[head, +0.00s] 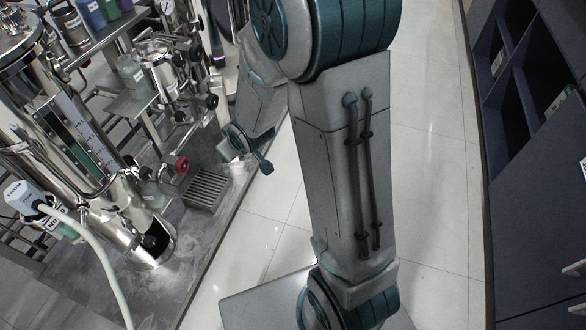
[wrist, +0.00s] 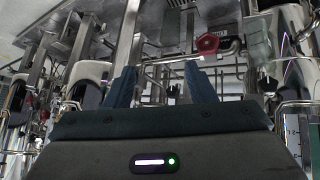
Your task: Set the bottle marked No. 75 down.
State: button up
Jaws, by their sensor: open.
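My gripper (wrist: 160,76) is open in the wrist view, its two teal fingers apart with nothing held between them. In the head view my gripper (head: 252,150) is beside the steel skid, right of the red valve knob and above the skid's edge. I cannot read No. 75 on any bottle. A clear greenish bottle (head: 132,74) with a label stands on the skid's upper shelf. Another clear bottle (head: 152,194) stands low on the skid deck, left of the drain grate. Which of these, if either, is No. 75 I cannot tell.
The red knob (head: 182,166) sticks out near my gripper; it also shows in the wrist view (wrist: 208,43). The drain grate (head: 206,190) lies on the deck. A steel vessel and pipes crowd the left. Dark shelving (head: 530,150) stands right. The tiled floor (head: 430,150) is clear.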

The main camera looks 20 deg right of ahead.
jog(key=s+d+r+m+g, duration=0.2)
jog(key=s+r, duration=0.1)
jog(key=s, duration=0.4)
jog(key=s+d+r+m+g+h, duration=0.1)
jog(key=s+d+r+g, duration=0.1)
jog(key=s, duration=0.5)
jog(key=s+d+r+m+g+h, duration=0.1)
jog(key=s+d+r+m+g, duration=0.1)
jog(key=s+d+r, duration=0.2)
jog(key=s+r, duration=0.2)
jog(key=s, duration=0.1)
jog(key=shift+s+m, duration=0.25)
jog(key=shift+m, duration=0.05)
